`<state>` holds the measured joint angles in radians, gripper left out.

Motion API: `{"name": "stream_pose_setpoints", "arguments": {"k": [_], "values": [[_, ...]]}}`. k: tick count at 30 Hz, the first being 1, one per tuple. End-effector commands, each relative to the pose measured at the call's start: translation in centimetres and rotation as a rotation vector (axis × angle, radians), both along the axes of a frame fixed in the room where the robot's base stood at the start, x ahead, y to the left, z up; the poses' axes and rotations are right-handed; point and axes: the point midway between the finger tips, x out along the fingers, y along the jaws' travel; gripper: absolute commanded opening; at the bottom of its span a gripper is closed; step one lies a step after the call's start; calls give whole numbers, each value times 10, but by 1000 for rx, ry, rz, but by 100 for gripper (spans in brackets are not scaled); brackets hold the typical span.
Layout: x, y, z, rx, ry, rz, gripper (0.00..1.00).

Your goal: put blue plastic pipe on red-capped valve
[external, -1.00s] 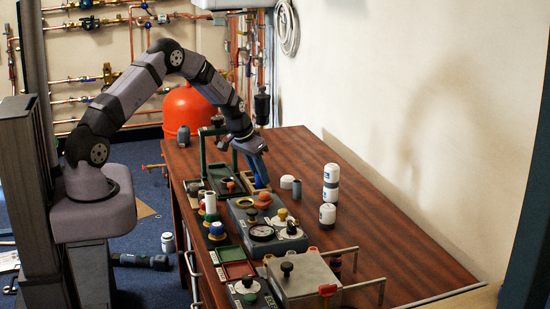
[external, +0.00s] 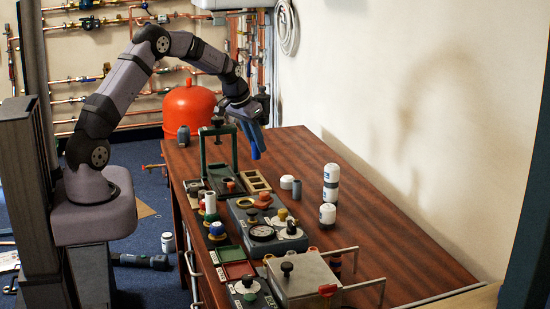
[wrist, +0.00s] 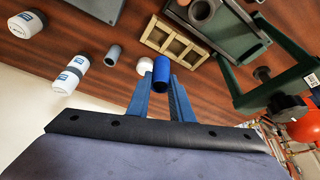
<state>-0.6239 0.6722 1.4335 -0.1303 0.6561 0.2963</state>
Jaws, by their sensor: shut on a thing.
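My gripper (external: 256,142) is shut on a short blue plastic pipe (external: 255,153) and holds it above the table near its far end. In the wrist view the blue pipe (wrist: 161,73) sits between my two blue fingers (wrist: 160,84), its open end showing. A red-orange cap (external: 264,198) shows on the grey panel (external: 240,215), nearer the camera than my gripper. It looks like the red-capped valve, but is too small to be sure. The pipe is apart from it.
A wooden compartment tray (wrist: 178,47) lies below the pipe. A green frame (external: 235,152) stands left of my gripper. A grey pipe (external: 297,189), a white cap (external: 287,181) and white canisters (external: 331,182) stand to the right. The table's right side is mostly clear.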

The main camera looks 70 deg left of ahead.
Motion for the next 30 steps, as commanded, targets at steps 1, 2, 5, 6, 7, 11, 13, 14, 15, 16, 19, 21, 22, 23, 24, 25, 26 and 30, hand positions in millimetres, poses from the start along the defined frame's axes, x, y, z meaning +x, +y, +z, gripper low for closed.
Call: {"name": "stream_pose_setpoints", "arguments": {"k": [1, 2, 5, 6, 7, 11, 13, 14, 15, 16, 19, 21, 22, 23, 24, 25, 26, 30], "values": [[-2, 7, 12, 3, -3, 12, 0], [-4, 11, 17, 2, -3, 19, 0], [-10, 24, 35, 3, -4, 42, 0], [-13, 29, 43, 4, -4, 53, 0], [-16, 33, 49, 2, -3, 61, 0], [-38, 48, 77, 3, -2, 107, 0], [-55, 51, 87, 2, -1, 139, 0], [-60, 49, 86, 1, 0, 147, 0], [-67, 48, 88, 1, -1, 160, 0], [-72, 46, 88, 1, 0, 169, 0], [-89, 38, 88, 0, 0, 184, 0], [-102, 29, 86, -1, 1, 162, 0], [-107, 24, 85, -1, 0, 139, 0], [-113, 18, 83, -2, 0, 119, 0], [-119, 12, 80, -2, 0, 83, 0], [-123, 6, 78, -2, 0, 54, 0], [-126, 2, 76, -1, -1, 24, 0], [-139, -20, 67, -3, -1, -114, 0]]}}
